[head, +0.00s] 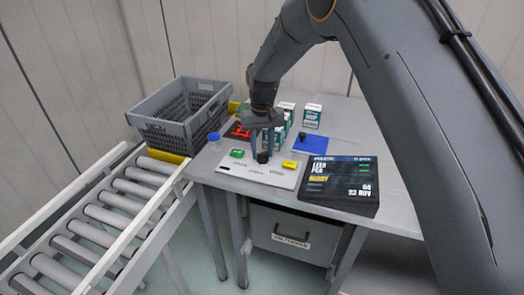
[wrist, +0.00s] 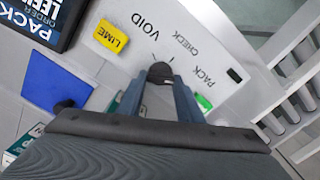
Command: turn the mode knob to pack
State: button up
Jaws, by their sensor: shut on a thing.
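The black mode knob (head: 262,157) stands on the white control panel (head: 232,166). PACK is at the right of the three. My gripper (head: 262,150) points down over the panel and is shut on the knob. In the wrist view the fingers of my gripper (wrist: 160,78) lie on either side of the knob. The knob's pointer is too dark to make out, so I cannot tell its setting.
A black display (head: 340,183) stands right of the panel, with a blue pad (head: 312,144) behind. A grey crate (head: 180,125) and roller conveyor (head: 110,217) are at left. Green-and-white boxes (head: 312,115) stand behind.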

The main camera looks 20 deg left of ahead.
jog(key=shift+w+r, duration=0.1)
dwell(0.3)
jog(key=o, duration=1.1)
notch_tip(320, 180, up, 8)
jog(key=shift+f+b, duration=0.15)
jog(key=shift+b, duration=1)
